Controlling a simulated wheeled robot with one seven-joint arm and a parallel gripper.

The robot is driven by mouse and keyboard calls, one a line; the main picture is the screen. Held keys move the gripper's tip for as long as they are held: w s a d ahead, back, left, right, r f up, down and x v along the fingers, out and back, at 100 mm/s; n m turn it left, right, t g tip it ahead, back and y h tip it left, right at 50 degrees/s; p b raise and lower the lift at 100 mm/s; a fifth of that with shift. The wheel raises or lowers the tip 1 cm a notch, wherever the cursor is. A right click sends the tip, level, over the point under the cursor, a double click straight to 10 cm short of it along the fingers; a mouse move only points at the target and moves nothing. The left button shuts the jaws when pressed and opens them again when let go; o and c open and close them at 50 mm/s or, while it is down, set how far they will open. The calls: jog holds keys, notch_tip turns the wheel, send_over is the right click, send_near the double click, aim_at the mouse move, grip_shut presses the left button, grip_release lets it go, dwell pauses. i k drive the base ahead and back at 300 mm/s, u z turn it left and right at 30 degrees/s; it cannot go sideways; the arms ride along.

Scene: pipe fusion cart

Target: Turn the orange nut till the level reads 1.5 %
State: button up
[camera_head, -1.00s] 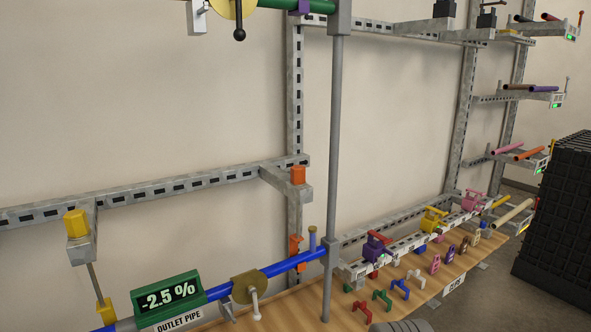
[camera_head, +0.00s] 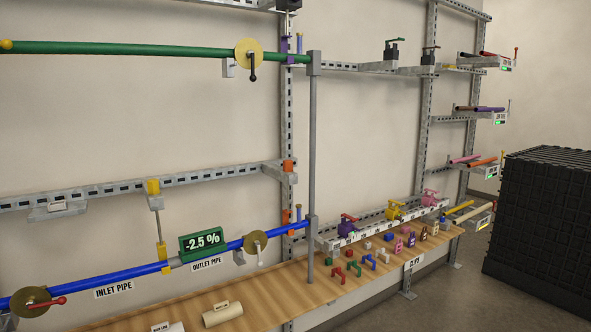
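The green level display (camera_head: 203,244) sits on the blue pipe and reads -2.5 %. An orange nut (camera_head: 288,165) is at the end of the upper bracket arm, beside the grey upright post. A second orange piece (camera_head: 286,217) is lower down, just above the blue outlet pipe (camera_head: 285,232). Yellow pieces (camera_head: 153,187) hold a vertical rod at the left, with another yellow piece (camera_head: 162,256) at its foot. The outlet pipe label (camera_head: 207,264) hangs under the display. My gripper is not in view.
A wooden shelf (camera_head: 268,285) below carries beige cylinders (camera_head: 222,314) and several coloured clips. A brass wheel with a red handle (camera_head: 32,302) is at the lower left. A green pipe (camera_head: 130,48) runs above. A black crate stack (camera_head: 545,220) stands at right.

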aim_at(287, 164)
jog(key=u, duration=0.45)
jog(key=i, duration=0.75)
jog(key=u, duration=0.7)
